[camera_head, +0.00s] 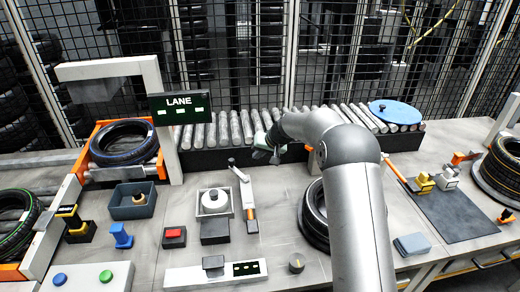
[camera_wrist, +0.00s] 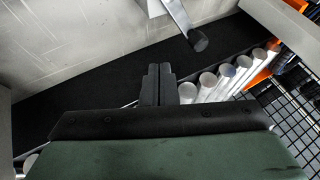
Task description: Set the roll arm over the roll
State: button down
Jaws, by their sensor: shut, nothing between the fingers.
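The white roll (camera_head: 214,201) sits in a small light square holder on the table in the head view. The roll arm, a grey lever (camera_head: 241,176) with a dark round end and an orange part near its front, lies just right of the roll, not over it. In the wrist view the bar and dark end of the lever (camera_wrist: 198,40) show at the top, ahead of my fingers. My gripper (camera_head: 262,153) is shut and empty at the conveyor's front edge, behind and right of the lever's end. Its closed fingers (camera_wrist: 158,84) appear apart from the lever.
The roller conveyor (camera_head: 350,116) runs behind, carrying a blue disc (camera_head: 396,112). A dark block (camera_head: 215,232) stands in front of the roll, a red button (camera_head: 174,234) to its left. A tyre (camera_head: 314,214) lies right, partly hidden by my arm.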

jog(key=w+a+f+p, duration=0.2)
jog(key=a+f, duration=0.2)
jog(key=a, duration=0.2)
jog(key=shift+a+p, duration=0.2)
jog(key=shift+p, duration=0.2)
jog(key=shift+f+b, duration=0.15)
jog(key=shift+b, duration=0.2)
